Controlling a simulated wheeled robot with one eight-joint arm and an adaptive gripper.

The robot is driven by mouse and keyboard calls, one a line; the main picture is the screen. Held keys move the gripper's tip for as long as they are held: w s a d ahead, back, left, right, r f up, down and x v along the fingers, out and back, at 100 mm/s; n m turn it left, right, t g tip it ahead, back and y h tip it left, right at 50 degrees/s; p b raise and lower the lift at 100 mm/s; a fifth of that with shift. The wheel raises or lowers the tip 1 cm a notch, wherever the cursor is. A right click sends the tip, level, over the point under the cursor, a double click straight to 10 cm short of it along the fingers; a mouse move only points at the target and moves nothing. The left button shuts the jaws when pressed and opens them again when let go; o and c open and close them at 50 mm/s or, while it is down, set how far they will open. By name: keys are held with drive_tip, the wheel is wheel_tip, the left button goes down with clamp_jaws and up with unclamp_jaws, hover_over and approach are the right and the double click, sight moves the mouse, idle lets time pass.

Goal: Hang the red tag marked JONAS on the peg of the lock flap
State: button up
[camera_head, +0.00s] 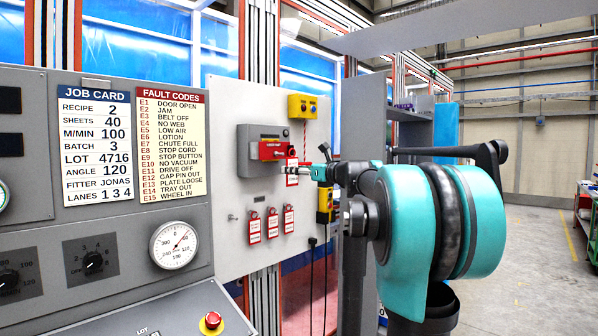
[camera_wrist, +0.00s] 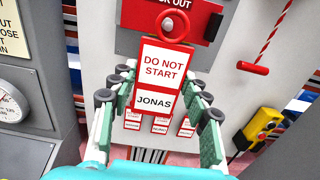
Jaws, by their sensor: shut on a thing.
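The red tag marked JONAS (camera_wrist: 155,85) is upright between the fingers of my gripper (camera_wrist: 157,100), with its white DO NOT START face toward the camera. It also shows in the head view (camera_head: 292,178). My gripper (camera_head: 305,171) is shut on it, in front of the panel. The tag's red ring (camera_wrist: 173,14) stands at the top and overlaps the red lock flap (camera_wrist: 135,20). A round peg end (camera_wrist: 168,24) shows within the ring; I cannot tell whether the ring is around the peg or only in front of it. The lock flap (camera_head: 272,150) sits on a grey box.
Three other red tags (camera_head: 272,223) hang on the panel below the flap. A yellow button box (camera_head: 302,107) is above, with a red cord under it. A yellow pendant (camera_head: 325,204) hangs at the right. The job card (camera_head: 95,147) reads FITTER JONAS.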

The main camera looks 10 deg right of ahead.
drive_tip(key=x, duration=0.6)
drive_tip(key=shift+f, duration=0.45)
drive_tip(key=shift+w+a, duration=0.1)
drive_tip(key=shift+a, duration=0.05)
idle(0.7)
drive_tip(key=o, duration=1)
